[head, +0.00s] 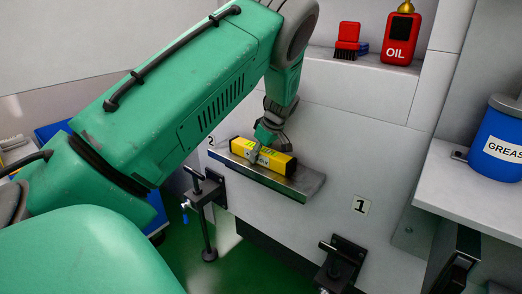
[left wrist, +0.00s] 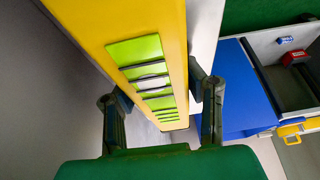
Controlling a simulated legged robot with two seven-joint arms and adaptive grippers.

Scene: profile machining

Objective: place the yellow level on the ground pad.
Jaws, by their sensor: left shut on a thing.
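The yellow level (head: 275,162) is a bar with black end parts, in the middle of the head view. It lies along a grey metal plate (head: 299,187); I cannot tell whether it touches the plate or hovers just above it. I cannot tell whether this plate is the ground pad. My left gripper (head: 268,142) comes down from above and is shut on the level. In the left wrist view the level (left wrist: 97,20), with its green panel, runs between my two fingers (left wrist: 160,98). My right gripper is not in view.
A black clamp (head: 204,190) stands left of the plate, another (head: 342,262) lower right. A red oil can (head: 401,38) and a red brush (head: 347,40) stand on the ledge behind. A blue grease tub (head: 497,140) stands on the right shelf. The left wrist view shows a blue panel (left wrist: 240,85).

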